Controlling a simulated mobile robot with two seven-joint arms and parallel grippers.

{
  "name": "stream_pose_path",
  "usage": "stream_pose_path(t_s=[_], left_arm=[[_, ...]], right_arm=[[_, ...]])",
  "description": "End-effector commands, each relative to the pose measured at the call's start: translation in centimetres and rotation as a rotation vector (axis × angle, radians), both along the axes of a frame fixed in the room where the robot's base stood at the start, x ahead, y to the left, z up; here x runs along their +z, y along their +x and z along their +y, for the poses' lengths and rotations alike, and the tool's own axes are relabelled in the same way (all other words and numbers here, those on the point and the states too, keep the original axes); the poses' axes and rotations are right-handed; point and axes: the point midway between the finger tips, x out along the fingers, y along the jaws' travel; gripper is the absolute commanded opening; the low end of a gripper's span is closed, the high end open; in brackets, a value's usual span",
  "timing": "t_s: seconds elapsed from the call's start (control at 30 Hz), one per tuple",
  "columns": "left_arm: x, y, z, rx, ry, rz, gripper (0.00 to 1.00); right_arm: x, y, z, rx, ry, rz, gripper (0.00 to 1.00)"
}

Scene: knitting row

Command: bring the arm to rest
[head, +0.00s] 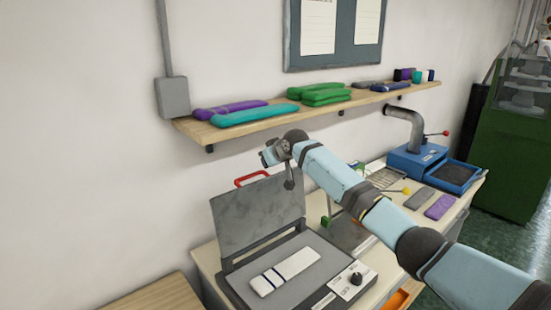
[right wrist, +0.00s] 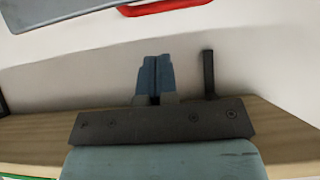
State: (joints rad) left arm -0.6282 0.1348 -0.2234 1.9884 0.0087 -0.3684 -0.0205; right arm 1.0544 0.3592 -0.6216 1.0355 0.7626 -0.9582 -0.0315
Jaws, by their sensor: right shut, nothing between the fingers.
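My right arm reaches in from the lower right of the head view. Its gripper (head: 270,155) is raised in front of the wall, just below the shelf edge and above the open press lid. In the right wrist view my right gripper (right wrist: 157,78) shows its two blue-grey fingers together, with nothing between them. My left gripper is in neither view.
The press (head: 238,290) stands open below, its grey lid (head: 255,228) upright with a red handle (head: 252,179); a striped white piece (head: 286,270) lies on its bed. The wooden shelf (head: 240,133) carries several folded knits. A blue machine (head: 415,163) stands behind my arm.

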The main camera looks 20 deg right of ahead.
Motion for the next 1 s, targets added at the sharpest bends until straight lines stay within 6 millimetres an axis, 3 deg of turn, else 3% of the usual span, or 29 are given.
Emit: stream_pose_path(t_s=[0.3, 0.5, 0.57, 0.67, 0.8, 1.0], left_arm=[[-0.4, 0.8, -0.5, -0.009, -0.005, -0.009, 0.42], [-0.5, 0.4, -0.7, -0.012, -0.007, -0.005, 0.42], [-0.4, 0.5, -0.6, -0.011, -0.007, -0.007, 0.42], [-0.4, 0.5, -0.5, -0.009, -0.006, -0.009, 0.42], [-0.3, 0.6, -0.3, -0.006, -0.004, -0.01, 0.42], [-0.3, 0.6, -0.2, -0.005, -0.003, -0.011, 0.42]], right_arm=[[2.7, -2.7, -1.0, 0.0, -0.001, -0.001, 0.0], [1.9, -3.3, -0.5, 0.006, -0.003, 0.009, 0.0], [0.4, -4.2, 0.2, 0.018, -0.008, 0.024, 0.0], [-3.9, -6.8, 2.3, 0.05, -0.021, 0.062, 0.0], [-10.9, -12.8, 5.4, 0.094, -0.041, 0.128, 0.0], [-18.4, -22.7, 8.0, 0.12, -0.058, 0.213, 0.0]])
